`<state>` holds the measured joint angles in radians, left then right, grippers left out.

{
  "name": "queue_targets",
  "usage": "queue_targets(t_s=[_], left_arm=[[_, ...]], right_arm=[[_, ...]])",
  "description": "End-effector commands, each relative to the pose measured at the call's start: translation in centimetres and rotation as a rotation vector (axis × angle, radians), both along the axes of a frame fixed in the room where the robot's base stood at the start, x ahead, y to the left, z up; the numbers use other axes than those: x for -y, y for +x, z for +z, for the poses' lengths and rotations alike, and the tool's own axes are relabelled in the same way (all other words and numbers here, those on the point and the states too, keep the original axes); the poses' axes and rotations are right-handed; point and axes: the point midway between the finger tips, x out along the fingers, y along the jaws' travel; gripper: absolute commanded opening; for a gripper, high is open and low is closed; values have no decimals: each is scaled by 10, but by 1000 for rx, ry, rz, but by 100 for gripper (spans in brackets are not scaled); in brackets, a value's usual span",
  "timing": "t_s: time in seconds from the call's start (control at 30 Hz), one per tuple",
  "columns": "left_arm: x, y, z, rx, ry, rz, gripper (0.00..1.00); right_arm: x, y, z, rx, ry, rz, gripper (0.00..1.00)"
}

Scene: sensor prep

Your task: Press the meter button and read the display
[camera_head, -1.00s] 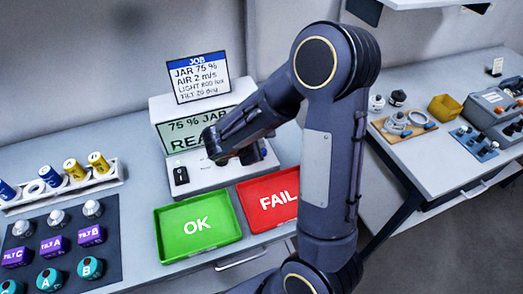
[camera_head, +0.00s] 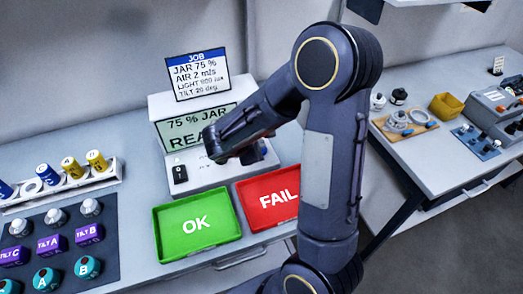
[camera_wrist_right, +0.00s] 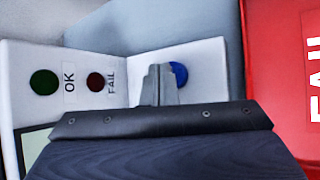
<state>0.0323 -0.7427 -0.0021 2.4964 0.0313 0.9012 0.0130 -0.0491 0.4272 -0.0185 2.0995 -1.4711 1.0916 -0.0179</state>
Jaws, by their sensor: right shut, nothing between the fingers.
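The meter (camera_head: 188,175) is a white box on the bench with a green display (camera_head: 185,128). The display reads "75 % JAR", with "REA" below; the rest is hidden behind my right arm. My right gripper (camera_head: 250,157) is at the meter's front, shut and empty. In the right wrist view, its fingertips (camera_wrist_right: 160,84) are beside the blue button (camera_wrist_right: 179,74) and partly overlap it; I cannot tell whether they touch. A dark green lamp (camera_wrist_right: 44,82) marked OK and a dark red lamp (camera_wrist_right: 96,82) marked FAIL look unlit. My left gripper is out of view.
A green OK tray (camera_head: 170,235) and a red FAIL tray (camera_head: 262,215) lie before the meter. A job card (camera_head: 198,76) stands above it. Jars (camera_head: 97,160) in a rack and a mat with sensors (camera_head: 108,250) are at left. A second bench (camera_head: 440,160) is at right.

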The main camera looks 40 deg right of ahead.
Motion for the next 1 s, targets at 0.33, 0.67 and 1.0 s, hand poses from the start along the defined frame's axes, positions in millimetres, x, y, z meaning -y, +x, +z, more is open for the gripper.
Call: queue_targets(t_s=[0.33,0.67,1.0], left_arm=[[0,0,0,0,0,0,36],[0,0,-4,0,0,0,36],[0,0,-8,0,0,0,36]], right_arm=[[0,0,0,0,0,0,0],[0,0,-3,0,0,0,0],[0,0,-7,0,0,0,0]])
